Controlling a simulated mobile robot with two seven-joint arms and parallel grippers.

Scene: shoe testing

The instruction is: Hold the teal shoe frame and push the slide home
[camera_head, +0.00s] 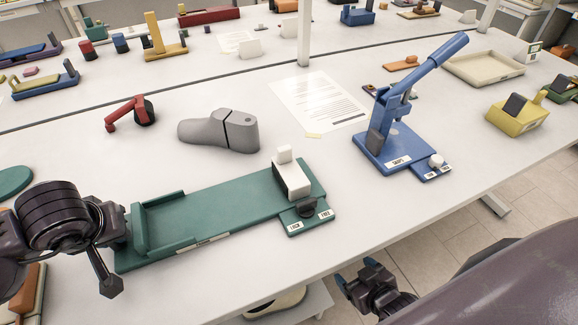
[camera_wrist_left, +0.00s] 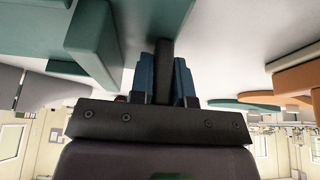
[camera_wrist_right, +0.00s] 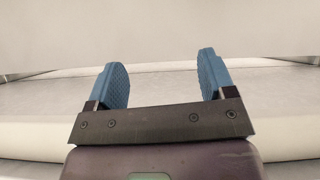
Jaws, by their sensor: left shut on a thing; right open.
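The teal shoe frame (camera_head: 215,205) lies flat on the white table, with a raised heel stop at its left end. A white slide block (camera_head: 290,179) stands near its right end, and a dark knob (camera_head: 307,206) sits between two small labels at the front right corner. My left gripper (camera_wrist_left: 164,78) is shut on a dark bar at the frame's left end; in the head view its fingertips are largely hidden. My right gripper (camera_head: 358,274) is open and empty, beyond the table's front edge and apart from the frame. Its blue fingers show spread in the right wrist view (camera_wrist_right: 160,82).
A grey shoe form (camera_head: 215,129) and a red tool (camera_head: 130,113) lie behind the frame. A blue lever press (camera_head: 385,155) stands to the right, with a printed sheet (camera_head: 318,98) behind. Bare table separates the frame from the press.

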